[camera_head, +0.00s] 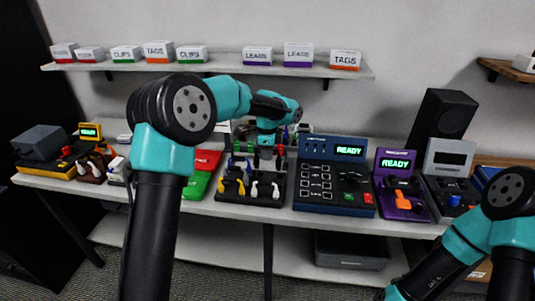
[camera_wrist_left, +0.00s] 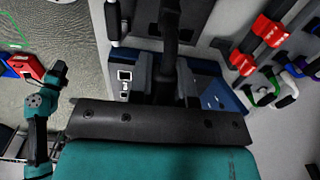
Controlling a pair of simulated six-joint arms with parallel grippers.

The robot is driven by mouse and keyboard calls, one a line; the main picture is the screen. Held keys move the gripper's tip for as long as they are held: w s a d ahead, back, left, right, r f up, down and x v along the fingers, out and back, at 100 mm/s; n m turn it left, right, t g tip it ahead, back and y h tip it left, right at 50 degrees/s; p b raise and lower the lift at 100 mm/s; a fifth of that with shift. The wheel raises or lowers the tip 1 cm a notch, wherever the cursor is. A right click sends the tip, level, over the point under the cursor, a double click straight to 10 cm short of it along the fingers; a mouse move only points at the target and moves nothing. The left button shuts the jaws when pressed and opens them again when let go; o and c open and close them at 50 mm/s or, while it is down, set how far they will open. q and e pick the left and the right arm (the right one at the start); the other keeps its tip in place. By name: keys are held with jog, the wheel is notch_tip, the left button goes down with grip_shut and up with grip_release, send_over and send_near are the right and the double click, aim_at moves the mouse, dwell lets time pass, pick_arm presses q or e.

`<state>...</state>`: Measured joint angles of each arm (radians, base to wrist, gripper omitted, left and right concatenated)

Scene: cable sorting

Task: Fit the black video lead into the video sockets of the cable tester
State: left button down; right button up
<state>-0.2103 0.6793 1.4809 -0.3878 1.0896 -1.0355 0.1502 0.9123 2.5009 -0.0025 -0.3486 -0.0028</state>
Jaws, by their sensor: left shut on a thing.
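The cable tester (camera_head: 318,187) is a dark blue box with a lit READY screen and a column of white-outlined sockets. A small dark shape lies on its upper right; I cannot tell what it is. My left gripper (camera_head: 267,148) points down over the plug rack, left of the tester. In the left wrist view its jaws (camera_wrist_left: 172,85) are shut on a black piece, which I take to be the black video lead (camera_wrist_left: 171,25). The jaws hide its end. A blue surface (camera_wrist_left: 208,88) shows behind them. My right gripper is out of view.
The plug rack (camera_head: 258,197) holds yellow, white and other plugs. A purple READY device (camera_head: 405,207) and a grey one (camera_head: 448,160) stand right of the tester. Red and green trays (camera_head: 196,186) lie left of the rack. A black speaker (camera_head: 443,118) stands behind.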

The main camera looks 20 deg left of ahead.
pick_arm(q)
jog(key=shift+r, duration=1.5)
